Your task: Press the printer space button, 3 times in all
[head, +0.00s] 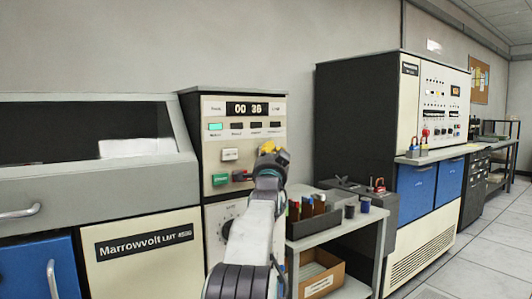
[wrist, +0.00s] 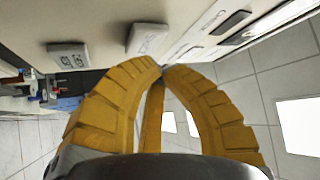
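A pale button (head: 230,155) with unreadable lettering sits mid-panel, left of my gripper (head: 268,149). A green button (head: 220,179) and a red part (head: 240,176) are lower. In the wrist view, my yellow fingers (wrist: 161,68) meet at the tips, with nothing held. One pale grey button (wrist: 147,38) is just beyond the tips, and another (wrist: 68,57) is farther left. I cannot tell which is the space button, or whether the tips touch the panel.
A cart (head: 335,229) with bottles and a cardboard box (head: 321,276) stands right of the printer. A tall dark cabinet (head: 358,122) with blue doors is beyond it. The Marrowvolt machine (head: 98,204) is at left. Tiled floor (head: 475,245) is open at right.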

